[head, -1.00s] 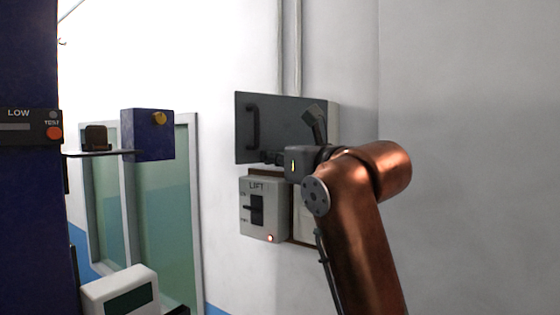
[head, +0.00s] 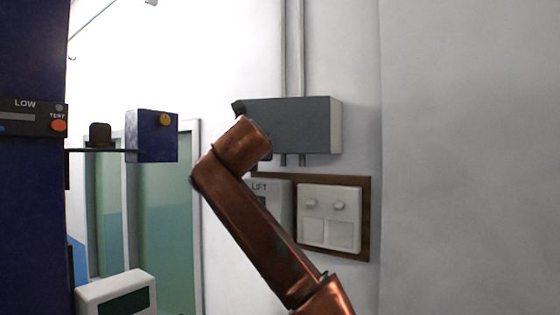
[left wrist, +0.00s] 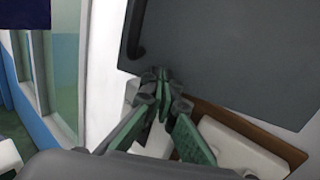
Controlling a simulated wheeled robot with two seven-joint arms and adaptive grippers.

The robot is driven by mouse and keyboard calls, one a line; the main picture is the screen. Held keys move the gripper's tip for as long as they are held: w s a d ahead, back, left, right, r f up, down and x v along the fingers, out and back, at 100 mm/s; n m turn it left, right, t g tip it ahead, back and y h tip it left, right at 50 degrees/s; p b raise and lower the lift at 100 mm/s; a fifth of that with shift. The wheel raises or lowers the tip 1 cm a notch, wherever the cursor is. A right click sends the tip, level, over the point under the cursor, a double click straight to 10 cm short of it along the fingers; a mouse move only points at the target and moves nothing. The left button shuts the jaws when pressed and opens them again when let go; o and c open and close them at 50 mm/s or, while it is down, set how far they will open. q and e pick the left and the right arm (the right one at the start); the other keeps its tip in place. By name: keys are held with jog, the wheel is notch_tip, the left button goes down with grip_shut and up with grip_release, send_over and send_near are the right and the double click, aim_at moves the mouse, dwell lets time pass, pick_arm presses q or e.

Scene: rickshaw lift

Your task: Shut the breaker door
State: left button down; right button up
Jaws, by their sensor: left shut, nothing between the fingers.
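The breaker box's grey door (head: 297,122) is on the wall, and it looks to lie flat against the box front. The arm hides its left part in the head view. In the left wrist view the door (left wrist: 225,55) fills the upper right, with its dark handle (left wrist: 135,30) at the left. My left gripper (left wrist: 163,80) is shut and empty, in front of the door's lower edge; I cannot tell whether it touches. In the head view the copper arm covers most of this gripper. My right gripper is not in view.
The LIFT switch box (head: 281,198) is below, partly behind my arm. A white switch plate (head: 329,231) on a brown board is beside it. A blue column with a LOW/TEST panel (head: 30,118) and a small blue box (head: 152,140) stand at left. The right wall is bare.

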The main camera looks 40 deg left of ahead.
pick_arm(q)
jog(key=w+a+m+t+h, duration=0.3)
jog(key=w+h, duration=0.1)
jog(key=w, duration=0.2)
jog(key=shift+w+a, duration=0.25)
jog(key=shift+a, duration=0.1)
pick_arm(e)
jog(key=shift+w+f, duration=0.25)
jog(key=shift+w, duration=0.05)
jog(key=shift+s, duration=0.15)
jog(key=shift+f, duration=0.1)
